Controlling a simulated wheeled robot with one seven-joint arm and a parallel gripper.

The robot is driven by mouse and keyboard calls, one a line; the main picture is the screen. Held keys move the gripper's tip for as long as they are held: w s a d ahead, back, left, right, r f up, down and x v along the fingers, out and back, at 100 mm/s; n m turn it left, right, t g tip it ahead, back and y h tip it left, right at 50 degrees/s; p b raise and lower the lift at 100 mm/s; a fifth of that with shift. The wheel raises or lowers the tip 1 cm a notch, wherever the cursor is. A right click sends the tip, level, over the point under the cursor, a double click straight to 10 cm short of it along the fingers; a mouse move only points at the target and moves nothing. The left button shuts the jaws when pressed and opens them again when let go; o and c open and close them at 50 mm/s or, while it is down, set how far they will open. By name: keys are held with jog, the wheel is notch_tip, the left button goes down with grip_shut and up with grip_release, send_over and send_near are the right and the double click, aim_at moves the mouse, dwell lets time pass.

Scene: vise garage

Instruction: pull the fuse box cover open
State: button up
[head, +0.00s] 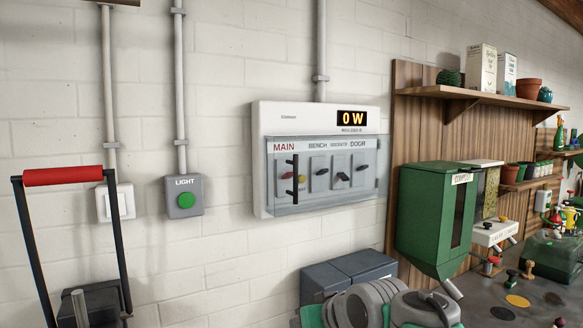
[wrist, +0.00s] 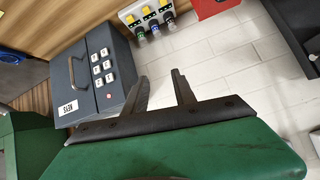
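The white fuse box (head: 262,125) hangs on the brick wall in the head view, with a display reading "0 W". Its clear cover (head: 330,197) lies flat over the row of switches and looks closed. A black upright bar handle (head: 295,180) is on the cover's left part, and small hinge-like pieces show at its right edge. My gripper (wrist: 160,76) shows in the wrist view with its two dark fingers apart and nothing between them. The fuse box is not in the wrist view. My gripper's fingers cannot be made out in the head view, so their distance from the handle is unclear.
A green metal container (head: 420,215) and a wooden shelf (head: 480,95) stand right of the fuse box. A light button (head: 185,198) and a red-gripped handle frame (head: 62,176) are left. The wrist view shows a grey key box (wrist: 85,80).

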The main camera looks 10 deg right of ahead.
jog(key=w+d+r+n+t+y+p, duration=0.1)
jog(key=w+r+t, duration=0.15)
jog(key=r, duration=0.65)
jog(key=w+d+r+n+t+y, duration=0.1)
jog(key=w+d+r+t+y, duration=0.15)
jog(key=r, duration=0.65)
jog(key=n+t+y, duration=0.1)
jog(key=n+y, duration=0.2)
send_near(297, 174)
jog(key=x, duration=0.3)
jog(key=p+x, duration=0.3)
jog(key=x, duration=0.3)
jog(key=shift+w+a+r, duration=0.15)
jog(key=shift+w, duration=0.15)
jog(key=shift+w+a, duration=0.2)
jog(key=shift+w, duration=0.25)
jog(key=shift+c, duration=0.5)
grip_shut()
